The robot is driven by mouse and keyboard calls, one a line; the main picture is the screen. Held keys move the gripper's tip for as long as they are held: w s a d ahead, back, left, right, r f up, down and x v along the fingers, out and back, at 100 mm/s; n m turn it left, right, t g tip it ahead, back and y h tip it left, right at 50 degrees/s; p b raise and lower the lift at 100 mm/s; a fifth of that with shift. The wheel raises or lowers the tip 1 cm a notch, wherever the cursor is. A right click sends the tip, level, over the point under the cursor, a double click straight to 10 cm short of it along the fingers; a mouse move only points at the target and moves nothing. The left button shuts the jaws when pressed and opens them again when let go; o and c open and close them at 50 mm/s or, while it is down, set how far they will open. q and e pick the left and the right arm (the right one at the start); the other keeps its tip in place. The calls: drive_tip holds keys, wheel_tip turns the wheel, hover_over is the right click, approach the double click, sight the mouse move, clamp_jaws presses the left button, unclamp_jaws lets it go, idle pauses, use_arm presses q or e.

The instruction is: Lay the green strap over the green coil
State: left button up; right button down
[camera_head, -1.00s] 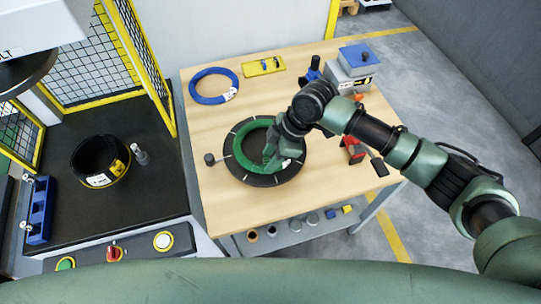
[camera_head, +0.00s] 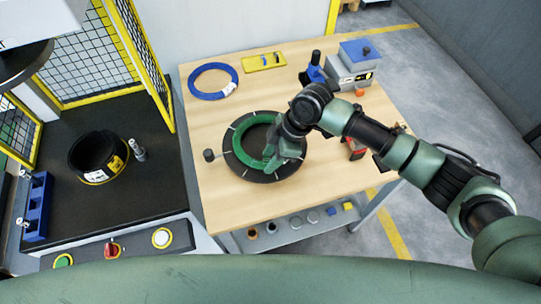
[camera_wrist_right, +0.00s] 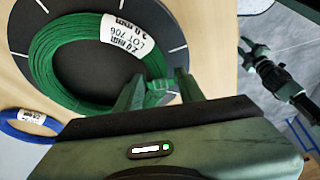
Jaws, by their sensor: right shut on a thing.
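The green coil (camera_head: 243,137) lies flat on a round black plate (camera_head: 236,162) on the wooden table. In the right wrist view the coil (camera_wrist_right: 50,62) fills the upper left and bears a white label (camera_wrist_right: 128,38). My right gripper (camera_head: 272,162) is low over the coil's near right side. In the wrist view its fingers (camera_wrist_right: 158,92) are close to the coil's edge, with a small pale green piece between them, which looks like the green strap (camera_wrist_right: 160,86). The rest of the strap cannot be told from the coil.
A blue coil (camera_head: 194,84) and a yellow tray (camera_head: 264,63) lie at the table's back. A blue-topped device (camera_head: 352,70) stands back right. A black coil (camera_head: 84,162) sits on the dark bench at left.

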drive_tip(key=shift+f, duration=0.4)
drive_tip(key=c, duration=0.8)
unclamp_jaws()
drive_tip(key=b+v, duration=0.2)
drive_tip(key=v, duration=0.4)
drive_tip(key=shift+w+d+r, duration=0.1)
drive_tip(key=shift+d+r, duration=0.05)
drive_tip(key=shift+r, duration=0.1)
drive_tip(key=shift+d+r, duration=0.2)
drive_tip(key=shift+r, duration=0.4)
